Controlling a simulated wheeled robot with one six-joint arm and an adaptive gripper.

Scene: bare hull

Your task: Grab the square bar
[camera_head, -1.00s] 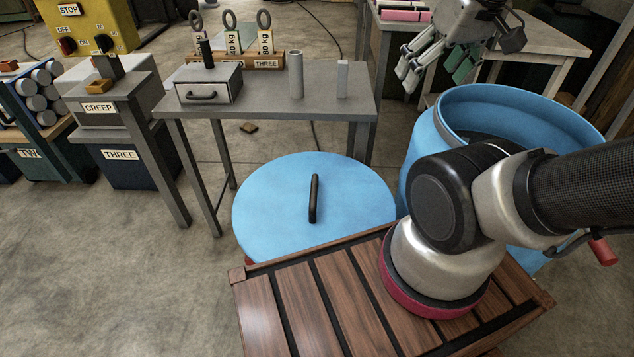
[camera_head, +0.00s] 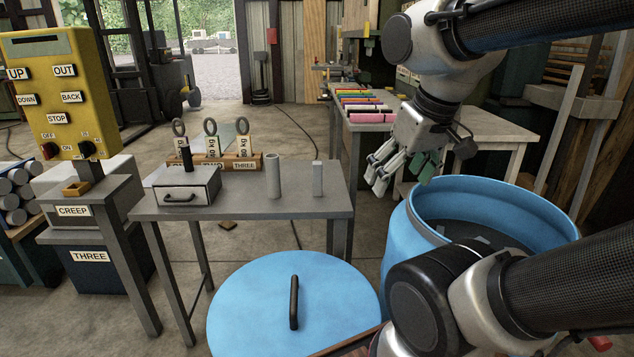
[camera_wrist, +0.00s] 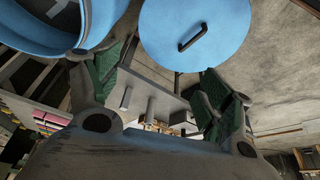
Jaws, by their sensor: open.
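The square bar (camera_head: 317,178) is a slim grey post standing upright near the right end of the grey table (camera_head: 250,207). It also shows in the wrist view (camera_wrist: 126,97), between my open fingers but well beyond them. A thicker round grey post (camera_head: 273,176) stands just left of it in the head view; the wrist view shows this post too (camera_wrist: 150,108). My gripper (camera_head: 400,175) is open and empty, with green finger pads. It hangs to the right of the square bar in the head view, near the blue drum, and is apart from everything.
The open blue drum (camera_head: 480,208) stands right of the table. A blue lid with a black handle (camera_head: 294,302) lies in front. A drawer box (camera_head: 187,186) and a rack of ringed tags (camera_head: 243,163) share the tabletop. A yellow control panel (camera_head: 55,92) is at left.

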